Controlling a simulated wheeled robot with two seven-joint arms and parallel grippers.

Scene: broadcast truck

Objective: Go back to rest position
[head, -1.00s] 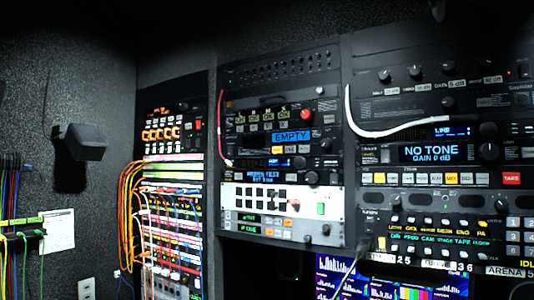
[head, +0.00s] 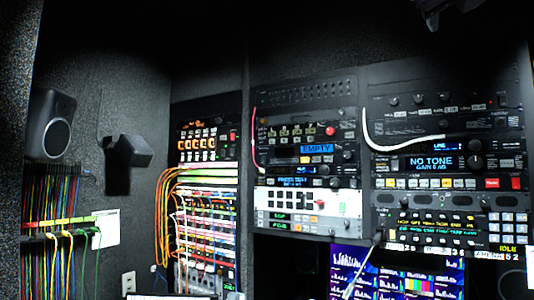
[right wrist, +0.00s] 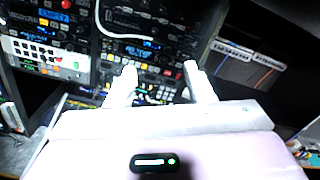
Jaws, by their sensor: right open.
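My right gripper (right wrist: 160,82) shows in the right wrist view. Its two pale fingers are spread apart with nothing between them. They point toward the rack of equipment, whose panels show between and beyond the fingertips. I cannot make out the right gripper clearly in the head view. My left gripper is in neither view.
Equipment racks fill the head view's middle and right, with an EMPTY display (head: 316,149) and a NO TONE display (head: 431,163). A white cable (head: 400,143) loops across the right rack. Colored patch cables (head: 165,215) hang nearby. A screen (head: 400,272) is below. A speaker (head: 50,125) is left.

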